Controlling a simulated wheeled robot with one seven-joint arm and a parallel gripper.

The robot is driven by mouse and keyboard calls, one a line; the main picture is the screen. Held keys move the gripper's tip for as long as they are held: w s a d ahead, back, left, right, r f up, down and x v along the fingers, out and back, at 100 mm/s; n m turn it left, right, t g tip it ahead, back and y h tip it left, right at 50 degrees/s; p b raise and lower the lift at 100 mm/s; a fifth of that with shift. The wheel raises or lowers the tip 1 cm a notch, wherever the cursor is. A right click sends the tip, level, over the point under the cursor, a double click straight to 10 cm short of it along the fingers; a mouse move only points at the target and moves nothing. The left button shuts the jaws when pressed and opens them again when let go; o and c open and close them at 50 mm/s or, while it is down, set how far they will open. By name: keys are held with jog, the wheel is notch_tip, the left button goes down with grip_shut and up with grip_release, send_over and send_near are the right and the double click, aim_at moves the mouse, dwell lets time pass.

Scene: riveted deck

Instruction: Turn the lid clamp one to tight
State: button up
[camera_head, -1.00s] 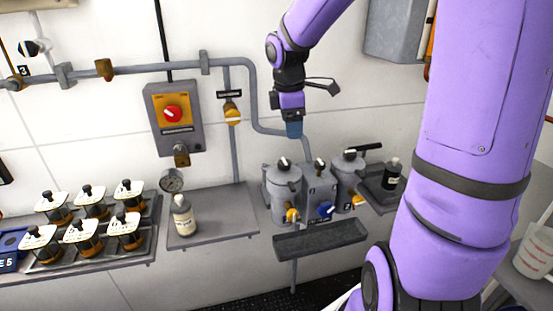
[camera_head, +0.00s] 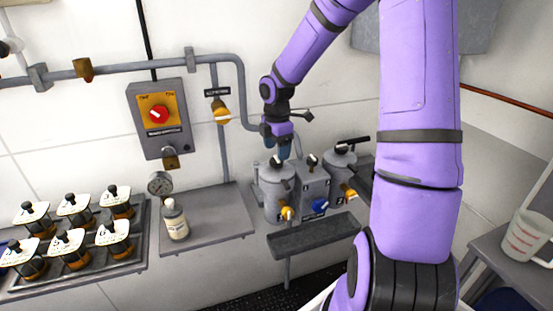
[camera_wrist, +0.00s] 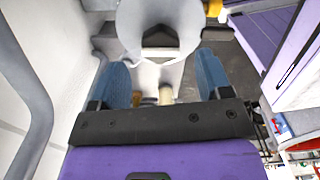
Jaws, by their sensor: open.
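Lid clamp one (camera_head: 277,161) is a small black knob with a white mark on the lid of the left grey canister (camera_head: 277,194). My gripper (camera_head: 284,151) is just above this lid, and its blue fingers partly hide the clamp area. In the wrist view my gripper (camera_wrist: 163,72) is open, with one blue finger on each side and nothing between them. The clamp shows there as a dark piece with a pale bar (camera_wrist: 160,45) on the round grey lid (camera_wrist: 160,14), ahead of the fingertips. Contact is not visible.
A middle grey box (camera_head: 314,183) and a right canister (camera_head: 341,172) with a black handle stand close beside the left one. Yellow and blue valve handles are at the front, above a dark tray (camera_head: 312,235). A bottle (camera_head: 174,220) stands on the shelf to the left.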

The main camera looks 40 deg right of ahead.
aim_at(277, 162)
jog(key=shift+f, duration=2)
jog(key=c, duration=0.9)
